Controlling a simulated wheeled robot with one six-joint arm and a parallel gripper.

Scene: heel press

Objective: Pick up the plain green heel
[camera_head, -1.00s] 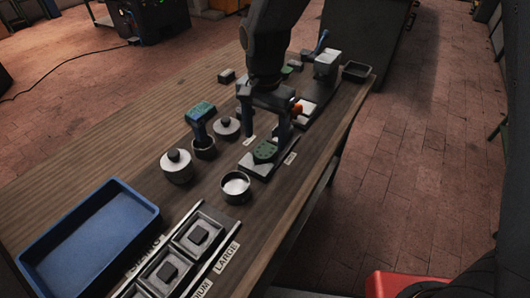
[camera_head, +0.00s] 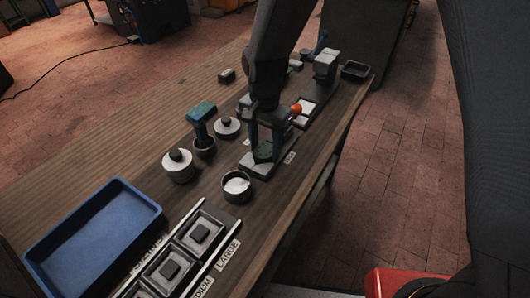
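The green heel (camera_head: 263,152) lies on a grey plate (camera_head: 257,171) of a small fixture near the middle of the table. Its dark-dotted top shows partly; my gripper's fingers cover some of it. My gripper (camera_head: 267,147) points down over it, with one finger at each side of the heel. Whether the fingers touch it or have closed on it is too small to tell. Another small greenish piece (camera_head: 295,65) shows farther back, partly behind my arm.
A green-topped tool (camera_head: 201,112) stands in a cup, near lidded round tins (camera_head: 178,166) and an open tin (camera_head: 236,186). A blue tray (camera_head: 91,236) and a sizing rack (camera_head: 200,235) are in front. An orange-red knob (camera_head: 296,109) is close to my gripper's right.

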